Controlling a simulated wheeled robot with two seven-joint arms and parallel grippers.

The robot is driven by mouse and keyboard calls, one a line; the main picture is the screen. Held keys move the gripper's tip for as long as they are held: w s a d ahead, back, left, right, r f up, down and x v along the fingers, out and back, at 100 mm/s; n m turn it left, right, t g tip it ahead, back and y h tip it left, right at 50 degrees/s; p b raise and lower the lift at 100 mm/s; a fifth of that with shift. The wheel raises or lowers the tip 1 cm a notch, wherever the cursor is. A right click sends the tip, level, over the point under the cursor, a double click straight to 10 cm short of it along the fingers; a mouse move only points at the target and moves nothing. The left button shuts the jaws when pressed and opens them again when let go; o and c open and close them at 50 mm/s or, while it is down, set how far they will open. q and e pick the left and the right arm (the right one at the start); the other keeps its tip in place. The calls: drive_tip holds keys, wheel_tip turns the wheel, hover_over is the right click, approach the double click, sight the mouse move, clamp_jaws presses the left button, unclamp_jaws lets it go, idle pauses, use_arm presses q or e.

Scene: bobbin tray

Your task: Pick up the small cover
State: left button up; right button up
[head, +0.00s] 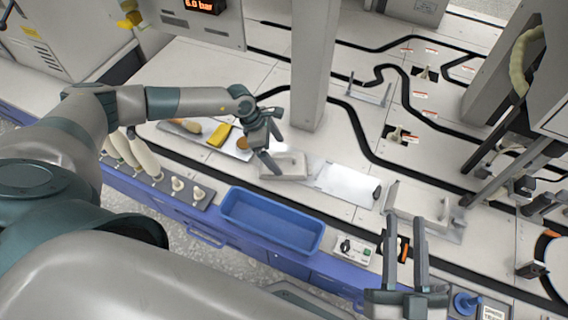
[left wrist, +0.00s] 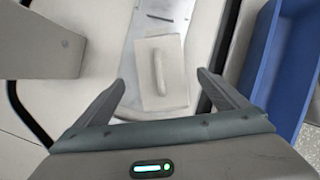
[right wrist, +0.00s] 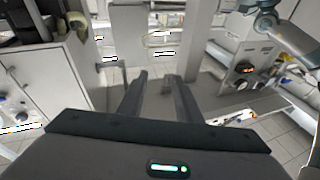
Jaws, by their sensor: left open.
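The small cover (head: 285,165) is a light grey rectangular plate with a raised bar handle. It lies on the work surface near the left end of a pale metal strip. In the left wrist view the small cover (left wrist: 176,84) shows between and beyond the fingertips, its handle running roughly lengthwise. My left gripper (head: 277,156) is open and empty, just above and beside the cover; it also shows in the left wrist view (left wrist: 160,82). My right gripper (head: 405,226) has its fingers apart with nothing between them; it also shows in the right wrist view (right wrist: 155,78).
A blue bin (head: 272,222) stands in front of the cover. A tray with a yellow block (head: 219,134) is to the left. A grey post (head: 315,65) rises behind the cover. A larger grey piece with a handle (head: 420,204) lies to the right, near my right gripper.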

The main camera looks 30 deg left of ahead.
sight(282, 162)
use_arm(q)
drive_tip(key=shift+f, duration=0.15)
drive_tip(key=shift+d+f, duration=0.1)
drive_tip(key=shift+f, duration=0.15)
drive_tip(key=b+x, duration=0.1)
drive_tip(key=x, duration=0.2)
drive_tip(key=shift+f, duration=0.3)
drive_tip(key=shift+d+f, duration=0.2)
drive_tip(key=shift+f, duration=0.15)
use_arm(e)
drive_tip(key=r+t, duration=0.1)
drive_tip(key=s+r, duration=0.1)
drive_tip(key=s+r+t+y, duration=0.1)
drive_tip(key=r, duration=0.1)
drive_tip(key=shift+s+r+t, duration=0.1)
drive_tip(key=shift+s+t, duration=0.15)
drive_tip(key=shift+t, duration=0.05)
use_arm(q)
drive_tip(key=c, duration=1.4)
drive_tip(key=shift+o, duration=0.2)
drive_tip(key=shift+r, duration=0.2)
use_arm(e)
drive_tip(key=shift+w, duration=0.1)
